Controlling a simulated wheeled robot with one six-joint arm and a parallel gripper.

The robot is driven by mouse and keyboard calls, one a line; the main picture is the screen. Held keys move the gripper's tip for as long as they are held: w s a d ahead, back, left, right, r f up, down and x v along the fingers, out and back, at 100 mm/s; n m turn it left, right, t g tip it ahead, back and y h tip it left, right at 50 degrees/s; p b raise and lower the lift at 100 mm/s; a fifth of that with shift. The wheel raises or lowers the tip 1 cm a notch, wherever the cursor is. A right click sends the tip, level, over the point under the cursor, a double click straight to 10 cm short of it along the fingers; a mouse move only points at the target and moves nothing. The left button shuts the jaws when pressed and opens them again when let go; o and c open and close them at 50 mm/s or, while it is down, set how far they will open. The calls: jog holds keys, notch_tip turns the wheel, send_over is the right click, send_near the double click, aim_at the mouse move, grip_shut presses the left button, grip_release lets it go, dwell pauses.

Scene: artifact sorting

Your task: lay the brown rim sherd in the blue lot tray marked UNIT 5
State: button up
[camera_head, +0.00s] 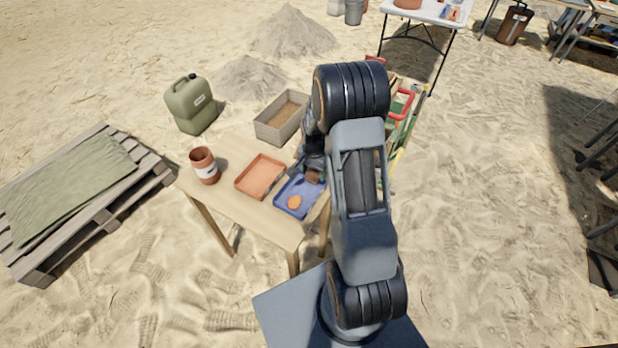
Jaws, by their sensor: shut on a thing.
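The blue lot tray (283,207) lies on the right part of the small wooden table, partly hidden behind my arm. An orange-tan piece (294,202) lies in it near the front. My gripper (312,172) is at the back right of the blue tray, largely covered by my own arm. It is shut on a small brown piece, the brown rim sherd (313,177), which shows just under it, over or in the tray. I cannot tell whether the sherd touches the tray floor. No UNIT 5 marking is readable.
An orange tray (260,176) lies left of the blue one. A brown jar (204,166) with a white label stands at the table's (235,204) left end. A sand-filled box (281,118) stands behind. A green jerrycan (191,104) and a pallet (145,180) are to the left.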

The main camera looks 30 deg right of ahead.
aim_at(309, 174)
jog(key=shift+w+a+f, duration=0.3)
jog(key=shift+a+f, duration=0.2)
jog(key=shift+f, duration=0.2)
jog(key=shift+w+a+f, duration=0.15)
jog(key=shift+f, duration=1.6)
jog(key=shift+f, duration=0.1)
jog(key=shift+f, duration=0.15)
jog(key=o, duration=0.9)
